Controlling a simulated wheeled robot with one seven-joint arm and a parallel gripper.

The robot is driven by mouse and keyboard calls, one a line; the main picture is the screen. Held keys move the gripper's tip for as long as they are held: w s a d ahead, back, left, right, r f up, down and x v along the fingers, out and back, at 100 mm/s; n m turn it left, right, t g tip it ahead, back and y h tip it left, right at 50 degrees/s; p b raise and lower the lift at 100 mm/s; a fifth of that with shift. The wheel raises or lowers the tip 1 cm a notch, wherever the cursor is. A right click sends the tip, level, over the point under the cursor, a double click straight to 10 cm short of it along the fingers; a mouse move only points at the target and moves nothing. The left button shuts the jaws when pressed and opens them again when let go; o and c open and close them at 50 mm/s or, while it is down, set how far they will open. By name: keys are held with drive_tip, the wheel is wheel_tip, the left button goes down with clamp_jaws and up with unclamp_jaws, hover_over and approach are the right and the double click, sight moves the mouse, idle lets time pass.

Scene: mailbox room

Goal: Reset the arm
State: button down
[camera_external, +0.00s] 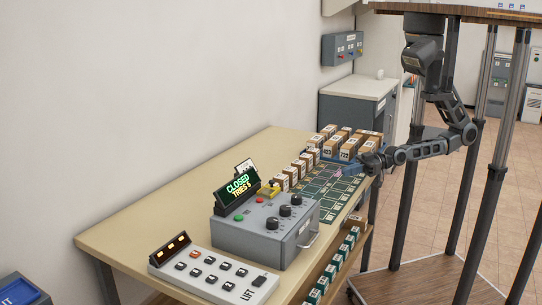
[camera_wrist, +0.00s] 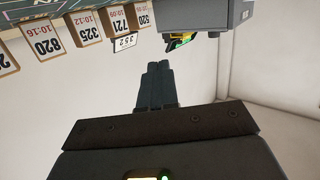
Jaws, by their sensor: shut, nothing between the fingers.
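My gripper (camera_external: 342,172) is at the end of my arm, over the far right part of the table, above the green grid mat (camera_external: 332,188). In the wrist view my gripper (camera_wrist: 159,68) has its two dark fingers together, with nothing between them. My arm hangs from the upper right and bends down and to the left. It is clear of the grey control box (camera_external: 265,228).
Numbered boxes (camera_external: 345,147) stand by the mat, some also in the wrist view (camera_wrist: 85,28). A sign (camera_external: 238,185) reads "CLOSED TRIES 5". A button panel (camera_external: 213,275) lies at the front. Dark posts (camera_external: 487,170) stand right of the table (camera_external: 150,225).

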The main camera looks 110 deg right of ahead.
drive_tip(key=s+d+r, duration=0.2)
drive_tip(key=s+r, duration=0.1)
drive_tip(key=s, duration=0.5)
drive_tip(key=s+d+r+m+g+h+p, duration=0.1)
drive_tip(key=s+d+r, duration=0.1)
drive_tip(key=s, duration=0.7)
drive_tip(key=shift+d+r+g, duration=0.15)
drive_tip(key=shift+r+g, duration=0.15)
drive_tip(key=shift+r, duration=0.25)
drive_tip(key=shift+s, duration=0.1)
idle(1.1)
